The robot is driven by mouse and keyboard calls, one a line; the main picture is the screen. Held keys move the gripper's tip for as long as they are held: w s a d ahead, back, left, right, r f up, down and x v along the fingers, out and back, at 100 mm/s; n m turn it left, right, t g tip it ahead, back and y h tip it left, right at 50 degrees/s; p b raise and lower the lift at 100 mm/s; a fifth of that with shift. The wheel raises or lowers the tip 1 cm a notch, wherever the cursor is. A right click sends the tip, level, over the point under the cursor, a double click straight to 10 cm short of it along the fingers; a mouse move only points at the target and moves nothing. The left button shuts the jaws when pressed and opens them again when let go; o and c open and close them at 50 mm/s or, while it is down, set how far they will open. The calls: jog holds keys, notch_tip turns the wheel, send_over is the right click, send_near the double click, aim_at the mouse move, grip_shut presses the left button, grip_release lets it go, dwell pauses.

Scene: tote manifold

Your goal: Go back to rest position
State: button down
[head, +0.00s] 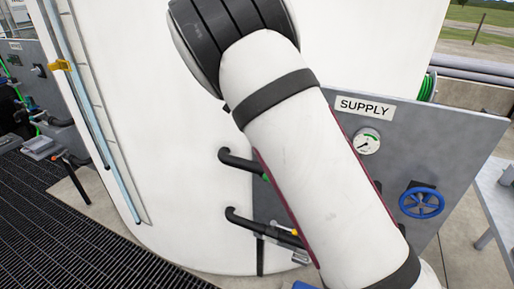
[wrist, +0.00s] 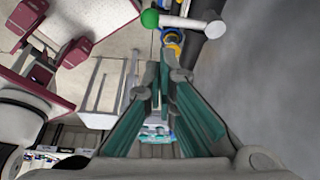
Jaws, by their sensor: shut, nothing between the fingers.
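My gripper (wrist: 165,85) shows in the wrist view with grey fingers and teal pads. Its fingertips are together and nothing is between them. In the head view my white arm crosses the middle of the picture, and my gripper is out of sight there. A grey panel (head: 455,135) with a SUPPLY label (head: 365,107), a round gauge (head: 367,141) and a blue handwheel (head: 421,202) stands behind my arm. In the wrist view, a white bar with a green ball end (wrist: 150,18) and a blue-and-yellow part (wrist: 172,45) lie beyond the fingertips.
A large white tank (head: 140,100) fills the middle behind my arm. Black pipes (head: 240,160) reach out from behind my arm. A dark floor grating (head: 60,220) lies at lower left. A grey table (head: 497,190) stands at the right edge.

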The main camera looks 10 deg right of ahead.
jog(key=shift+r, duration=0.2)
jog(key=s+d+r+n+t+y, duration=0.2)
jog(key=s+r+n, duration=0.3)
jog(key=s+n, duration=0.15)
jog(key=s+d+r+n+t+y, duration=0.1)
jog(key=s+r+n+y, duration=0.1)
jog(key=s+r+n, duration=0.5)
jog(key=s+f+n+t+b, duration=0.1)
jog(key=s+n+t, duration=0.3)
jog(key=s+n, duration=0.6)
jog(key=shift+s+a+n+t+h, duration=0.3)
jog(key=shift+s+a+n, duration=0.05)
jog(key=shift+s, duration=3.15)
